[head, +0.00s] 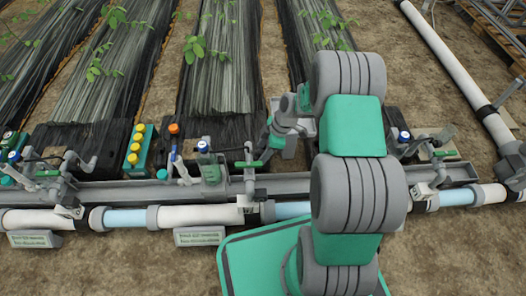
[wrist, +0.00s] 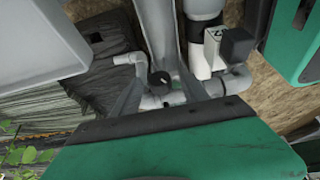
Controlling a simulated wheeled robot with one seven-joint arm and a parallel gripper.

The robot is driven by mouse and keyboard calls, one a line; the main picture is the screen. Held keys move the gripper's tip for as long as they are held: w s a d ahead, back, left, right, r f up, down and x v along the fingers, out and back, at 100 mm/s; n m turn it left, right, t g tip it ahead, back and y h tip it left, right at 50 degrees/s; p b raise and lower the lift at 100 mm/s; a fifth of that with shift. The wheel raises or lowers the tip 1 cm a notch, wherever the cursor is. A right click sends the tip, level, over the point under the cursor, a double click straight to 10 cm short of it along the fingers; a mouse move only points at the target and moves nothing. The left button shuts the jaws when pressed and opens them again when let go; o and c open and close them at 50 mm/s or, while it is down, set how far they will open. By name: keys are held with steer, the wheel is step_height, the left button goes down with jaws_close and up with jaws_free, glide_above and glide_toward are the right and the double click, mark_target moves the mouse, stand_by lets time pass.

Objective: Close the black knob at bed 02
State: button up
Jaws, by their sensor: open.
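A round black knob (wrist: 160,79) shows in the wrist view, on grey pipe fittings. My gripper (wrist: 159,86) is open, with its two grey fingers on either side of the knob in this view. I cannot tell whether they touch it. In the head view my gripper (head: 279,140) is over the grey rail to the right of the middle, partly covered by my arm. The black knob cannot be made out there. The label plates are too small to read, so I cannot confirm the bed number.
A grey rail (head: 120,193) carries several valve fittings, with a white and clear pipe (head: 180,217) in front. A box with yellow knobs (head: 137,147) stands to the left. In the wrist view, a black box (wrist: 236,44) is close to the right of the knob.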

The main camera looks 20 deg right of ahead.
steer(key=shift+c, duration=0.2)
jaws_close()
steer(key=shift+w+r, duration=0.1)
stand_by(0.5)
steer(key=shift+w+d+m+g+y+p, duration=0.2)
steer(key=shift+g+p, duration=0.5)
steer(key=shift+g, duration=0.5)
steer(key=shift+w+a+m+g+y+p, duration=0.1)
steer(key=shift+m+g+y+p, duration=0.2)
steer(key=shift+g+p, duration=0.65)
steer(key=shift+g, duration=0.55)
steer(key=shift+o, duration=0.2)
jaws_free()
